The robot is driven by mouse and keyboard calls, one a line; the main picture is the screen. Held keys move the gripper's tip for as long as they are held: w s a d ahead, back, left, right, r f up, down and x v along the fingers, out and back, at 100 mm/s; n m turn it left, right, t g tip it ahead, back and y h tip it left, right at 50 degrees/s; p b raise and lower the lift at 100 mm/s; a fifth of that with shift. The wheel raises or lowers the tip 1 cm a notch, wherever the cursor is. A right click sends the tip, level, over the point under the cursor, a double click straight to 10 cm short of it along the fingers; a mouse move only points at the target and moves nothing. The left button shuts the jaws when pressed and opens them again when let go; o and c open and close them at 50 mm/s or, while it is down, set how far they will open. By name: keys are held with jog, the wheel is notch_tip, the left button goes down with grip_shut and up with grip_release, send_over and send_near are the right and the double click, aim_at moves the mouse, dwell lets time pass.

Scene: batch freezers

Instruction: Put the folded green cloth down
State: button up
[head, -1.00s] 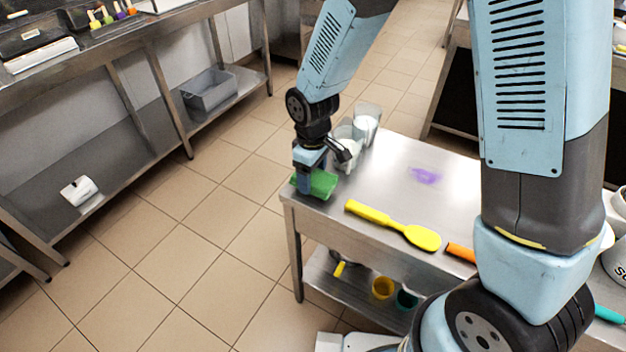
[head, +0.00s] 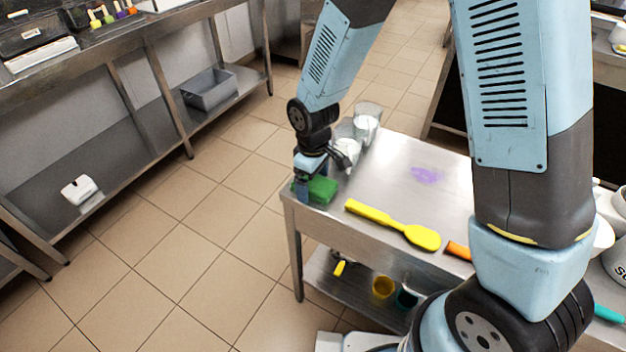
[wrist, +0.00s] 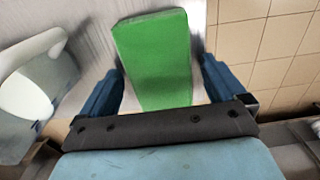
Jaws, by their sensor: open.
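The folded green cloth (head: 321,189) lies on the steel table (head: 390,196) near its left corner. My gripper (head: 309,190) is at the cloth, pointing down, with its jaws apart. In the wrist view the cloth (wrist: 153,60) lies between the two blue fingers (wrist: 160,80), with a gap visible on each side near the fingers. The near end of the cloth is hidden behind the gripper body.
Two clear containers with white contents (head: 366,122) stand just behind my gripper. A yellow spatula (head: 393,224) and a purple stain (head: 426,176) are on the table to the right. An orange handle (head: 458,250) is farther right. The table's left edge is close to the cloth.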

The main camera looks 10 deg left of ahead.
aim_at(314, 181)
jog(key=shift+r, duration=0.1)
notch_tip(314, 181, up, 12)
jog(key=w+d+r+m+t, duration=0.2)
jog(key=d+r+m, duration=0.2)
jog(key=d+r, duration=0.55)
jog(key=s+d+r+m+t, duration=0.1)
jog(key=s+d+r+m, duration=0.3)
jog(key=d, duration=0.6)
jog(key=s+d+r+m+t, duration=0.2)
jog(key=s+d+r+m, duration=0.3)
jog(key=s+d+r, duration=0.3)
jog(key=shift+s+d+r+m+t, duration=0.15)
jog(key=shift+s+d+m+t, duration=0.3)
jog(key=shift+d, duration=1.35)
jog(key=shift+s, duration=0.1)
jog(key=shift+c, duration=0.2)
